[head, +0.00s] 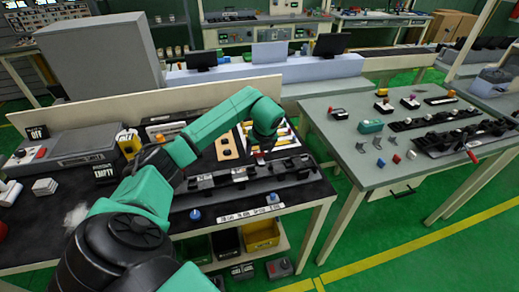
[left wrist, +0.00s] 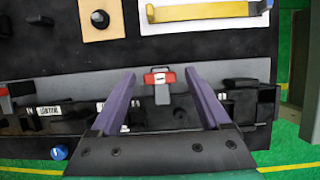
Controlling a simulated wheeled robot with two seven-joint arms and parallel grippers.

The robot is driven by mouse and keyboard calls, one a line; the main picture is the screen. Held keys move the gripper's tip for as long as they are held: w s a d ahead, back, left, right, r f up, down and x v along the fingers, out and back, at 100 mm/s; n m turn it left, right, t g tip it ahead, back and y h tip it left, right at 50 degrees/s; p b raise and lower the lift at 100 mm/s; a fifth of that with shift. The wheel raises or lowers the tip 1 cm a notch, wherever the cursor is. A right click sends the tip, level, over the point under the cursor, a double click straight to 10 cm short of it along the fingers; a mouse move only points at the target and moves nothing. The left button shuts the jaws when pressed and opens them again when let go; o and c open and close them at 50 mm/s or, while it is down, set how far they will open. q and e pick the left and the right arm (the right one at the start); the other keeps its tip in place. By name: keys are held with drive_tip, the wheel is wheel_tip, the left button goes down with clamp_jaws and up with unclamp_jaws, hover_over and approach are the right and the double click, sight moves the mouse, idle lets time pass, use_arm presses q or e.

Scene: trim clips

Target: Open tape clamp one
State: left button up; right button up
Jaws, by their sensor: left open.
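A red clamp (left wrist: 159,77) with a pale label and a grey tab below it sits on the grey rail (left wrist: 65,88) in the left wrist view. Its label is too small to read, so I cannot tell its number. My left gripper (left wrist: 159,71) is open, its two purple fingers on either side of the clamp in the picture, with gaps visible at both sides. In the head view my left gripper (head: 260,152) points down just behind the long black fixture (head: 205,197), and my arm hides part of the table. My right gripper is not in view.
A blue knob (head: 195,214) and a white label strip (head: 250,213) are in front. A grey table (head: 345,130) with small parts stands to the right across a gap.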

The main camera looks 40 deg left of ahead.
use_arm(q)
clamp_jaws()
drive_tip(key=m+b, duration=0.1)
drive_tip(key=m+t+h+b, duration=0.1)
drive_tip(key=m+b, duration=0.1)
drive_tip(key=shift+a+f, duration=0.15)
drive_tip(key=shift+f, duration=0.05)
drive_tip(key=m+h+b, duration=0.1)
drive_tip(key=m+b, duration=0.2)
drive_tip(key=shift+s+m+t, duration=0.1)
drive_tip(key=shift+m+t, duration=0.2)
drive_tip(key=shift+m, duration=0.1)
drive_tip(key=m, duration=0.1)
drive_tip(key=m+h+b, duration=0.1)
drive_tip(key=m, duration=0.1)
drive_tip(key=shift+a+r+m+h, duration=0.15)
drive_tip(key=shift+m+h, duration=0.15)
drive_tip(key=shift+r+m+h, duration=0.1)
drive_tip(key=shift+m+h, duration=0.8)
drive_tip(key=shift+m, duration=1.4)
drive_tip(key=shift+a, duration=0.1)
